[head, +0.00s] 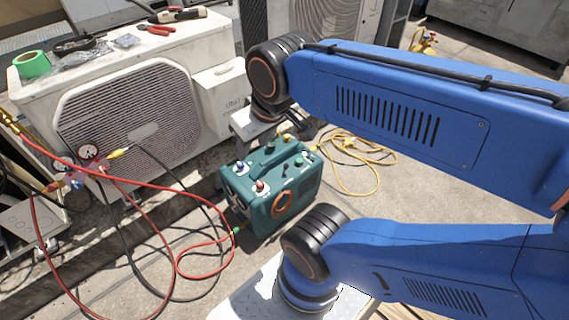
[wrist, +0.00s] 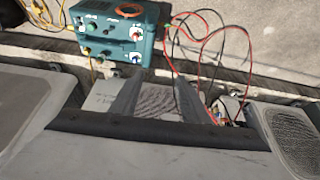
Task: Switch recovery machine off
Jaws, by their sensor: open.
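The teal recovery machine (head: 272,205) stands on the concrete near the middle of the head view. Its top carries a handle, a blue knob, a red knob and small controls; an orange ring or coil is on its side. I cannot tell the power switch's position. In the wrist view the machine (wrist: 118,44) is at the upper left, its control panel facing the camera. My gripper (wrist: 157,88) is open and empty, its two fingers spread below and apart from the machine.
A white condenser (head: 130,90) with tools and green tape (head: 32,65) on top stands at the left. Red hoses (head: 165,245) and black hoses run from the gauges (head: 87,153) to the machine. A yellow cord (head: 365,160) lies on the ground behind it.

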